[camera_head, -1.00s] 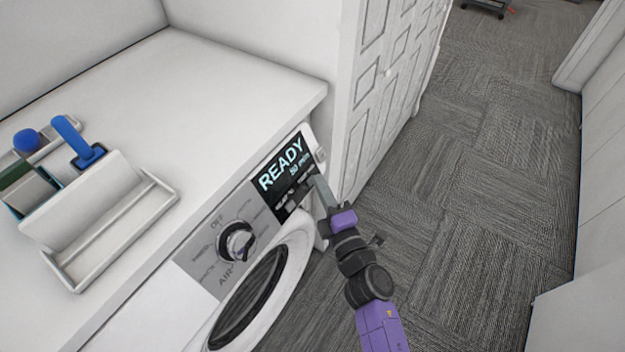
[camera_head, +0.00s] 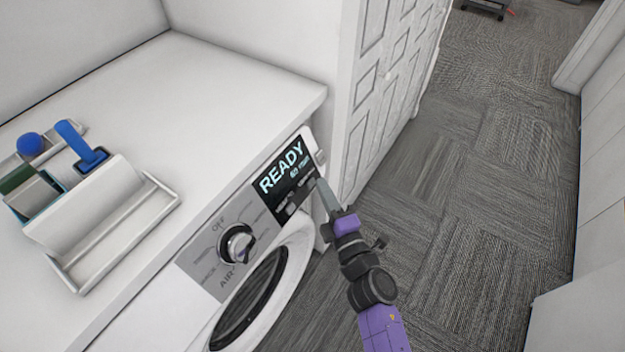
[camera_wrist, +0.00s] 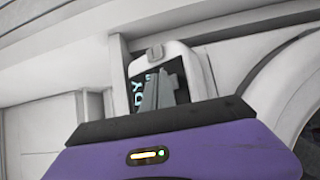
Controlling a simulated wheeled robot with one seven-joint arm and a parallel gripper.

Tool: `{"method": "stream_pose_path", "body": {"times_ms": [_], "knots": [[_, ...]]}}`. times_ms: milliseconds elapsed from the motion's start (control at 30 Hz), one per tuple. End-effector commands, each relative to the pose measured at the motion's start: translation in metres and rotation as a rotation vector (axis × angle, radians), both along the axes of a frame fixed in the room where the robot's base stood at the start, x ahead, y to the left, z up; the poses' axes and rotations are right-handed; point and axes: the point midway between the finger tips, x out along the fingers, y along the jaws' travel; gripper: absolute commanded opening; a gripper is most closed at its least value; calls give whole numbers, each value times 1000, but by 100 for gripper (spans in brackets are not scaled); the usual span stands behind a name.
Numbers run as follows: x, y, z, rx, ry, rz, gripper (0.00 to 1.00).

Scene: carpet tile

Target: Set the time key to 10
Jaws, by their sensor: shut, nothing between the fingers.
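The washer-like machine has a grey control panel (camera_head: 205,262) with a dark display (camera_head: 267,192) reading READY. Smaller time text (camera_head: 300,169) under it looks like 60 min, but it is blurred. Small dark keys sit along the display's lower edge (camera_head: 291,207); their labels are too small to read. My gripper (camera_head: 323,188) is shut and empty, its tips close to the lower right part of the display. I cannot tell whether they touch a key. In the wrist view the fingers (camera_wrist: 152,92) stand in front of the display, hiding part of its text.
A round dial (camera_head: 236,243) with OFF and AIR markings sits left of the display, above the round door (camera_head: 250,298). A white tray (camera_head: 160,205) with blue-handled tools lies on the white counter (camera_head: 220,85). Carpeted floor (camera_head: 480,200) is open at right.

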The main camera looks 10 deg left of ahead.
Motion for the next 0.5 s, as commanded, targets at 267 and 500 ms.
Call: {"method": "stream_pose_path", "body": {"times_ms": [267,500], "knots": [[-1,-3,1,0,0,-1,0],[-3,-11,9,0,0,-2,0]]}}
